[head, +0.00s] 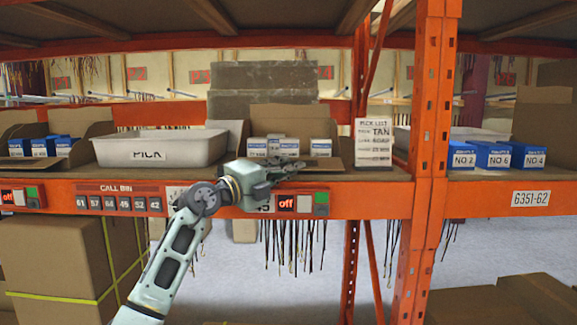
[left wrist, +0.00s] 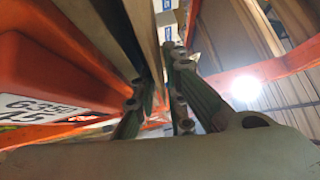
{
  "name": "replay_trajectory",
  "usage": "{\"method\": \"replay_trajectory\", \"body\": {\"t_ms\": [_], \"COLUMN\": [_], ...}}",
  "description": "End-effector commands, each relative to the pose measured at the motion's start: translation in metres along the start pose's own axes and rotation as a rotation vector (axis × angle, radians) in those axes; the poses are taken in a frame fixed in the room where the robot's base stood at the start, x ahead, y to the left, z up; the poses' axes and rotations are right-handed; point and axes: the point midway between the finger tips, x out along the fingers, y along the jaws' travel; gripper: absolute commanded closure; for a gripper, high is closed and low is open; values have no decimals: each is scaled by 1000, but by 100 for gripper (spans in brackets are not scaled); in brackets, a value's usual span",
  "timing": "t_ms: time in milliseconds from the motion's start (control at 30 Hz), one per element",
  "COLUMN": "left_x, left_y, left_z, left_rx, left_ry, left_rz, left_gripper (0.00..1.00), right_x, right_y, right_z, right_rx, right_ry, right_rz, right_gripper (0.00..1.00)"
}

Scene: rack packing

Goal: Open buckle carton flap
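An open brown carton (head: 285,118) stands on the shelf near the middle in the head view, its back flap raised. It holds several small white-and-blue boxes (head: 320,148); one such box (left wrist: 170,38) also shows in the left wrist view. Whether this is the buckle carton cannot be read. My left gripper (head: 290,167) is at the carton's front edge, partly covering its front. In the left wrist view my left gripper (left wrist: 160,95) has its fingers apart, with a brown edge close beside them; I see nothing clamped. My right gripper is not in view.
A pale bin (head: 160,147) labelled PICK stands left of the carton, beside another open carton (head: 85,130). A pick list sign (head: 374,143) and an orange upright (head: 430,110) stand to the right. The orange shelf beam (head: 370,204) runs under my gripper.

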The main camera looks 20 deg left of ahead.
Motion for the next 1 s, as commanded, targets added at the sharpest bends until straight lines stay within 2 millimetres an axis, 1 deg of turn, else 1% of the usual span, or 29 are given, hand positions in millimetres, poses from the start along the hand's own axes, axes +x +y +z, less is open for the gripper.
{"method": "replay_trajectory", "body": {"t_ms": [100, 333, 367, 467, 500, 1000], "left_x": [4, 5, 5, 5, 5, 4], "left_y": [0, 0, 0, 0, 0, 1], "left_z": [0, 0, 0, 0, 0, 0], "left_rx": [1, 1, 1, 1, 1, 1], "left_ry": [1, 0, 0, 0, 0, 0], "left_rz": [1, 0, 0, 0, 0, 2], "left_gripper": [89, 89, 90, 99, 100, 100], "right_x": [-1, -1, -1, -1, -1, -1], "right_y": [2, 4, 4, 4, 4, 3], "right_z": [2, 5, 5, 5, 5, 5], "right_rx": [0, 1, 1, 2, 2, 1], "right_ry": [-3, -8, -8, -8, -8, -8], "right_rz": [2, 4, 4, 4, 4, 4], "right_gripper": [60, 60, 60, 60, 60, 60]}}
